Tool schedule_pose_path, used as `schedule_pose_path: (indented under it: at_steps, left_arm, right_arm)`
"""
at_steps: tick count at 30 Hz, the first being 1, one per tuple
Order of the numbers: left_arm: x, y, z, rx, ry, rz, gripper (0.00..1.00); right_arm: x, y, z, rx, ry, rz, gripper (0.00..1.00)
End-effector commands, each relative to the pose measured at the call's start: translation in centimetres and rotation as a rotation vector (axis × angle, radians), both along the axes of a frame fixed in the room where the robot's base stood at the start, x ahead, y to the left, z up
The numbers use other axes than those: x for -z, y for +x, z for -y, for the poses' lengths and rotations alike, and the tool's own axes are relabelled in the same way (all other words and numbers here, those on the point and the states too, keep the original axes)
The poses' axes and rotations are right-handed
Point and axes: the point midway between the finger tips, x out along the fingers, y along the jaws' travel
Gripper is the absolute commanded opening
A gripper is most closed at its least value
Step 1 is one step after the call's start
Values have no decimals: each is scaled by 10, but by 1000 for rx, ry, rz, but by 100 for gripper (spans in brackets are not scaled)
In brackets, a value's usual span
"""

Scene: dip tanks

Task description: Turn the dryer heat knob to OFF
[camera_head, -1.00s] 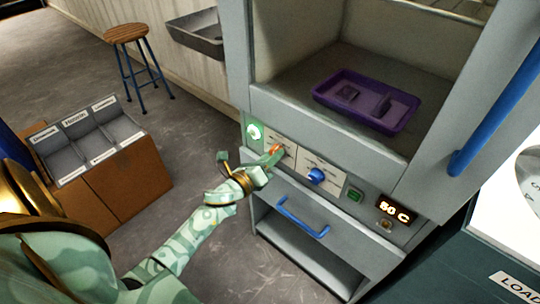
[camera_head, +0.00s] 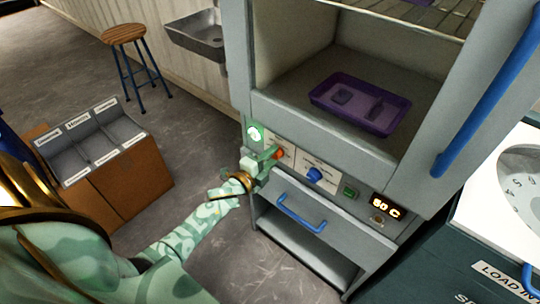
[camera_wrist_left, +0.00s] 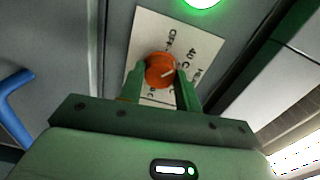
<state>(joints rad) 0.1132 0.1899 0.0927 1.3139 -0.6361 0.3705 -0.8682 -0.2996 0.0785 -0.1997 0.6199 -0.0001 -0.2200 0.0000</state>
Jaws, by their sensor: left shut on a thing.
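The orange heat knob (camera_head: 279,154) sits on a white label plate on the dryer's front panel. The display (camera_head: 386,205) reads "50 C". My right gripper is not in view.
A blue knob (camera_head: 314,174) and a green button (camera_head: 350,193) lie to the right on the panel. A round green light (camera_head: 255,133) is at left. A blue drawer handle (camera_head: 301,213) juts out below. A purple tray (camera_head: 322,92) sits inside the dryer.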

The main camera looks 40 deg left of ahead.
Motion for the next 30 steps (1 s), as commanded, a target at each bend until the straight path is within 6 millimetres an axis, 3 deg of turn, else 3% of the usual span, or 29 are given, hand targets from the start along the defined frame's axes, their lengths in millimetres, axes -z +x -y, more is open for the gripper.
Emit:
schedule_pose_path:
  at_steps: [18, 30]
  left_arm:
    - [0, 0, -2, -2, -531, -45, 11]
    - [1, 0, -2, -2, -692, -57, 11]
  right_arm:
    - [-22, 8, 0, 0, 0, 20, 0]
    - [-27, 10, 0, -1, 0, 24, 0]
